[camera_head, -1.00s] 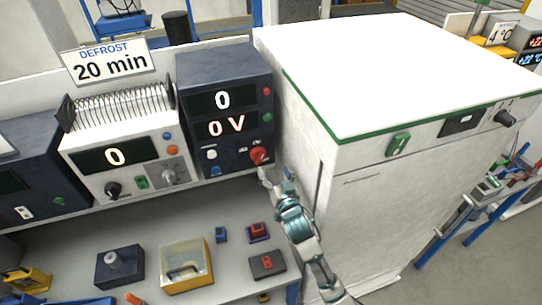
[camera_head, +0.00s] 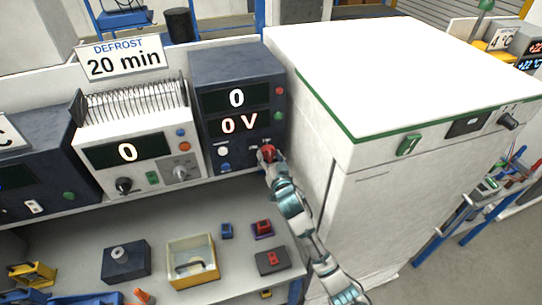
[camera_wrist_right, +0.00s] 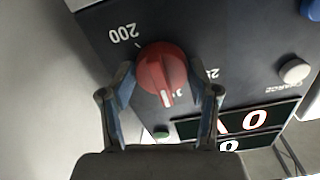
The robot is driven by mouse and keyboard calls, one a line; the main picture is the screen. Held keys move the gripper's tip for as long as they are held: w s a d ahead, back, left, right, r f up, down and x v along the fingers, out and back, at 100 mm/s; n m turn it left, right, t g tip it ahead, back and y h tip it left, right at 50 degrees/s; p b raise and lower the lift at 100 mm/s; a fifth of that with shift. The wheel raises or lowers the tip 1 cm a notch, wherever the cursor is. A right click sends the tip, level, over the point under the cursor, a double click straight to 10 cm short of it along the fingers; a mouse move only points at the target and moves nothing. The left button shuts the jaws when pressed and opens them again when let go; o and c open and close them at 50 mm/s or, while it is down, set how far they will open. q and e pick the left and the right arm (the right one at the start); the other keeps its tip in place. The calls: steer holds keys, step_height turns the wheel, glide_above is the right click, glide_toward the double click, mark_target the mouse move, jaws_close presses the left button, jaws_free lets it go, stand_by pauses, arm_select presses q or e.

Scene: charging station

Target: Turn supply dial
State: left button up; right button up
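The supply's red dial (camera_head: 268,153) is at the lower right of the dark power supply's (camera_head: 237,80) front panel, whose displays read 0 and 0 V. My right gripper (camera_head: 272,160) is at the dial and partly covers it. In the right wrist view, the red dial (camera_wrist_right: 162,70) sits between the two fingers of the gripper (camera_wrist_right: 162,80), with a small gap at each side. Its white pointer line points down in that picture, and a "200" mark is at its upper left. Contact with the fingers cannot be made out. My left gripper is not in view.
A white cabinet (camera_head: 400,70) stands close to the right of the supply. A white unit (camera_head: 130,150) with coils and a "20 min" sign (camera_head: 123,58) stands left. On the bench below lie a yellow box (camera_head: 193,260), a dark box (camera_head: 127,260) and small red and blue parts.

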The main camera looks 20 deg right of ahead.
steer(key=shift+a+r, duration=0.15)
steer(key=shift+a, duration=0.35)
steer(key=shift+c, duration=1.3)
steer(key=shift+d, duration=0.1)
steer(key=n+p, duration=0.1)
steer(key=d+n+p, duration=0.1)
steer(key=n+p, duration=0.1)
steer(key=shift+w+d, duration=0.1)
steer(key=shift+w, duration=0.05)
steer(key=shift+n+p, duration=0.3)
steer(key=shift+n, duration=0.3)
steer(key=shift+a+n, duration=0.3)
steer(key=o, duration=1.2)
steer(key=shift+f, duration=0.2)
steer(key=shift+c, duration=0.2)
steer(key=shift+d, duration=0.1)
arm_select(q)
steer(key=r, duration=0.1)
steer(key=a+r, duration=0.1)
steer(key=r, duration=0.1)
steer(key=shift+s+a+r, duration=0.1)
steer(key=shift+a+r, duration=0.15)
arm_select(e)
steer(key=s, duration=1.1)
steer(key=shift+s+d, duration=0.25)
steer(key=shift+s, duration=0.1)
